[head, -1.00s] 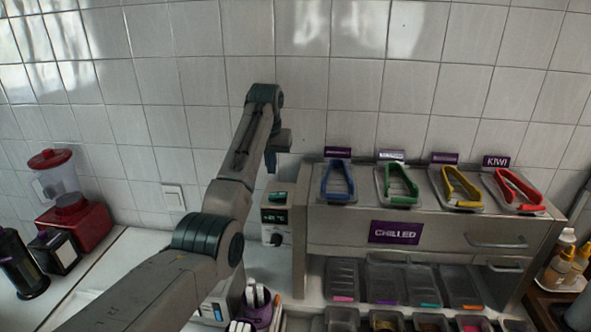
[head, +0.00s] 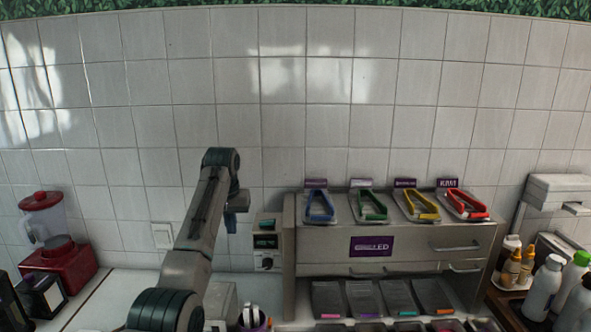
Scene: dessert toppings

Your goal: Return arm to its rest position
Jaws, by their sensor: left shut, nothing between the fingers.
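My left arm comes in from the bottom left and is raised in front of the tiled wall. My left gripper (head: 231,222) hangs pointing down at the end of the arm, left of the small control box (head: 267,243) and clear of the counter. It is shut and holds nothing. My right gripper does not show in the head view.
The chilled cabinet (head: 340,240) stands right of the arm, with blue (head: 319,208), green (head: 371,207), yellow (head: 421,207) and red tongs (head: 466,206) on top. A red blender (head: 58,252) stands at the left. Several bottles (head: 544,284) stand at the right. Lidded bins (head: 328,299) sit below the cabinet.

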